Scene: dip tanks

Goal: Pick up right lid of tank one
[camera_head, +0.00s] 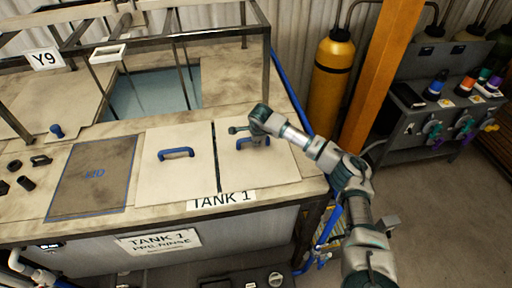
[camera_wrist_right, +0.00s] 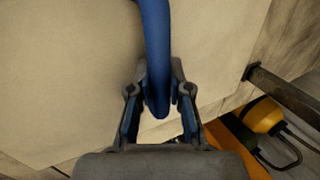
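The right lid of tank one (camera_head: 262,168) is a pale square panel with a blue handle, lying on the tank top above the TANK 1 label. My right gripper (camera_head: 240,138) reaches its handle from the right and partly hides it. In the right wrist view the blue handle (camera_wrist_right: 156,50) runs between the two fingertips of my right gripper (camera_wrist_right: 159,80), which look closed against it on both sides. The lid (camera_wrist_right: 215,60) spreads pale beneath. The left lid (camera_head: 172,180) with its own blue handle lies beside it, across a narrow dark gap. My left gripper is not in view.
A metal frame (camera_head: 160,40) stands over the open bath (camera_head: 155,92) behind the lids. An orange post (camera_head: 385,75) and a yellow cylinder (camera_head: 331,80) stand right of the tank. A bench with bottles (camera_head: 435,90) is farther right. A dark panel (camera_head: 92,177) lies left of the lids.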

